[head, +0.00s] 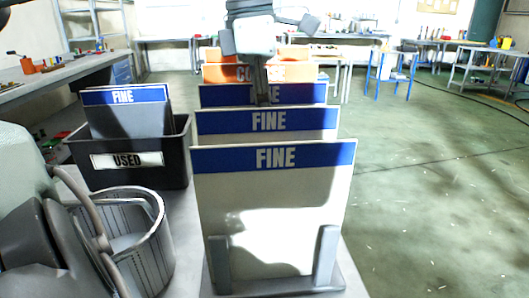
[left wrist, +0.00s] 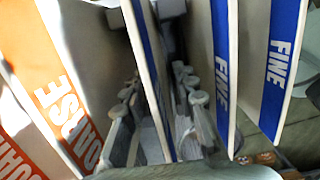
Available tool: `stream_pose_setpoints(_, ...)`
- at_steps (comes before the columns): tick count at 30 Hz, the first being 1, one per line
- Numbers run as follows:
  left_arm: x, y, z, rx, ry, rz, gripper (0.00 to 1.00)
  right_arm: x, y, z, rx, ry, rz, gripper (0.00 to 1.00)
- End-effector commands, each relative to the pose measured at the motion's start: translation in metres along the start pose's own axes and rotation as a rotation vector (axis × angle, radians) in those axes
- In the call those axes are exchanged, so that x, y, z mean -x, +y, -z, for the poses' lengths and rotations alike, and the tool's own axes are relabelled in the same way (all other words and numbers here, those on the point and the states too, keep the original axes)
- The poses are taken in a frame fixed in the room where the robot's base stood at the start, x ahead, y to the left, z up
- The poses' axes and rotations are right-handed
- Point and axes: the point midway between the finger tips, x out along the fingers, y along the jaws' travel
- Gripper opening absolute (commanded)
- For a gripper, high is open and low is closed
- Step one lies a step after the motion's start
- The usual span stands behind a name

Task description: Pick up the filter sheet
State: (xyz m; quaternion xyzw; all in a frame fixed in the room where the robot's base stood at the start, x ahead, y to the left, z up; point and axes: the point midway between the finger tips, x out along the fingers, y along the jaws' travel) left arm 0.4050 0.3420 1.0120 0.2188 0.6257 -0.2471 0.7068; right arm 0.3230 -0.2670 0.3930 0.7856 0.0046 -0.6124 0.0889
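Several upright filter sheets stand in a row in the head view. The front white sheet with a blue FINE band (head: 272,200) stands in a grey rack (head: 326,258). A second FINE sheet (head: 215,122) and a third (head: 215,96) stand behind it, then orange-banded sheets (head: 222,73). My left gripper (head: 262,92) points down at the third FINE sheet. In the left wrist view its fingers (left wrist: 160,125) are apart, on either side of a blue-banded sheet (left wrist: 148,60). Contact is unclear. My right gripper is not visible.
A black bin labelled USED (head: 178,155) holds dark blue-banded sheets, left of the rack. A ribbed round container (head: 150,250) stands in front of it. In the left wrist view, orange-banded sheets (left wrist: 60,110) are left of the fingers and FINE sheets (left wrist: 222,60) right.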

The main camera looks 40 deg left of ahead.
Motion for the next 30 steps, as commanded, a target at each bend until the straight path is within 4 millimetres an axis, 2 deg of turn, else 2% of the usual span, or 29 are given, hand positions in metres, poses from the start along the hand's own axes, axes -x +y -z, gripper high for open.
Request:
stream_pose_setpoints(1,0.0,0.0,0.0,0.0,0.0,0.0,0.2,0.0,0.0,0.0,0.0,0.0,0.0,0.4)
stream_pose_setpoints(6,0.0,0.0,0.0,0.0,0.0,0.0,0.0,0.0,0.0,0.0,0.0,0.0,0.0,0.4)
stream_pose_setpoints(23,0.004,0.001,0.0,0.0,0.0,-0.002,0.0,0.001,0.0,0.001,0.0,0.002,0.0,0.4)
stream_pose_setpoints(26,0.011,0.001,-0.001,0.001,0.0,-0.003,0.0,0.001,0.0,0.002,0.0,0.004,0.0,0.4)
stream_pose_setpoints(30,0.029,0.001,-0.004,0.001,-0.001,-0.004,0.0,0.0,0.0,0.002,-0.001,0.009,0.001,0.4)
